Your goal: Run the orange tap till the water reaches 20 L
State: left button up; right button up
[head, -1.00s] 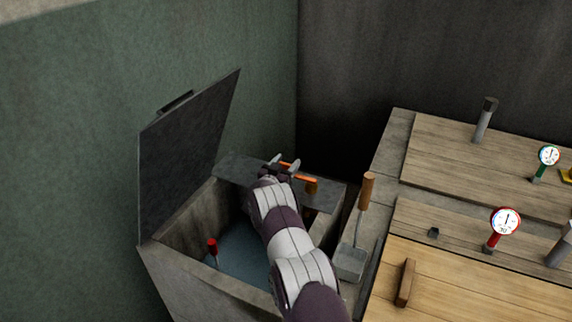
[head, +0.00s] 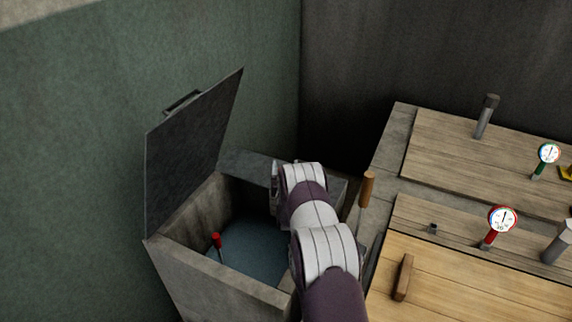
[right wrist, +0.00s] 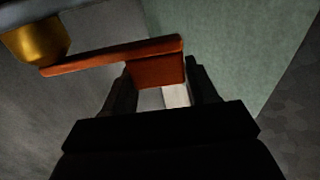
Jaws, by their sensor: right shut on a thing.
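The orange tap handle (right wrist: 115,56) is a flat bar on a brass-coloured body (right wrist: 35,40) in the right wrist view. My right gripper (right wrist: 162,72) is shut on the free end of the handle, with one dark finger on each side of it. In the head view my right arm hides the tap and most of the gripper, above the tank's back right corner. The open stone tank (head: 225,284) holds dark blue water (head: 255,247). A red-topped stick (head: 217,240) stands in the water; no litre reading is legible. My left gripper is out of view.
The tank's dark lid (head: 190,155) stands open on the left. A wooden-handled tool (head: 366,188) stands right of my arm. Wooden covers (head: 470,280) lie to the right, with a red gauge (head: 501,219) and a green gauge (head: 548,153). Walls close off the back and left.

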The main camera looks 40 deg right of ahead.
jog(key=shift+s+a+n+t+y, duration=0.2)
jog(key=shift+s+n+t+y, duration=0.15)
jog(key=shift+n+y, duration=0.2)
jog(key=shift+y, duration=0.25)
jog(key=o, duration=1.4)
jog(key=v, duration=0.7)
jog(key=shift+s+a, duration=0.15)
jog(key=shift+s, duration=0.05)
jog(key=shift+f, duration=0.1)
